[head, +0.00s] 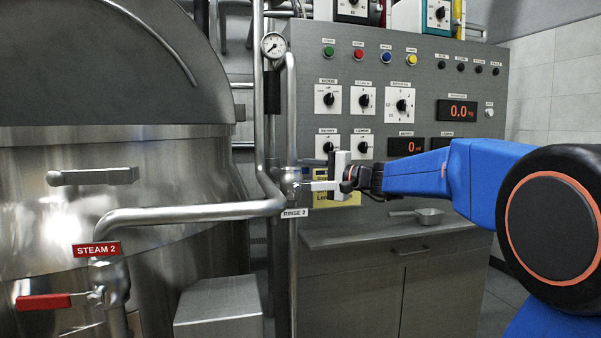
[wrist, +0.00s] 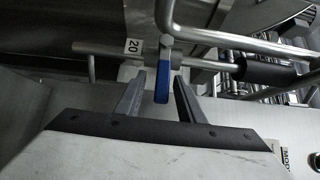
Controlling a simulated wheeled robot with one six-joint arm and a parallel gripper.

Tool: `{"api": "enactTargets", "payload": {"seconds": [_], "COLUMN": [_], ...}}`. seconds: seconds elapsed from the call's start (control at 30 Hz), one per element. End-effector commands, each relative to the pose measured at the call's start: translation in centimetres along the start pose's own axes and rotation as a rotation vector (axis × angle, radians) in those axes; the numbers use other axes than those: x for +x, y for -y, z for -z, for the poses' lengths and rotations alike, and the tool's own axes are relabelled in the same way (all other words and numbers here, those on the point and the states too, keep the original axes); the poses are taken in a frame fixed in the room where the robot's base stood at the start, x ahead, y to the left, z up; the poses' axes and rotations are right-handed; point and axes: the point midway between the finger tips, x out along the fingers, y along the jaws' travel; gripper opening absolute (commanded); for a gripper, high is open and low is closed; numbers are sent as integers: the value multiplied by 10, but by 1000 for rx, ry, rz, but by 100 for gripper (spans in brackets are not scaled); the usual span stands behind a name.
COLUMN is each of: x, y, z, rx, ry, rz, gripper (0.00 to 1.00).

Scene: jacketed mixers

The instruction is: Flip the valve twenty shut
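Valve 20 shows in the wrist view, with a white "20" tag (wrist: 132,46) on the pipe beside it. Its blue lever handle (wrist: 161,85) points down the picture toward my gripper, across the pipe. My gripper (wrist: 159,79) is open, with one finger on each side of the handle. Gaps show between the handle and both fingers; I cannot tell the depth exactly. In the head view my gripper (head: 312,187) reaches left to the upright pipe by the "RINSE 2" tag (head: 295,213). The blue handle cannot be made out there.
A steel mixer vessel (head: 130,180) fills the left. A red-handled valve (head: 45,301) tagged "STEAM 2" (head: 97,249) sits at the lower left. A control panel (head: 430,75) with knobs and displays stands behind my arm. A bent pipe (head: 190,213) runs close to my gripper.

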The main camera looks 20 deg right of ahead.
Motion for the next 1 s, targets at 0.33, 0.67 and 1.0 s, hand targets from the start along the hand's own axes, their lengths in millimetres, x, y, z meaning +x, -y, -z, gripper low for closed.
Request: {"api": "enactTargets", "payload": {"seconds": [0.33,0.67,1.0], "x": [-4,-52,-107], "y": [1,2,1], "z": [0,1,1], "rx": [-2,-3,-2], "ry": [-1,-3,-4], "rz": [1,1,1], "gripper": [34,34,34]}}
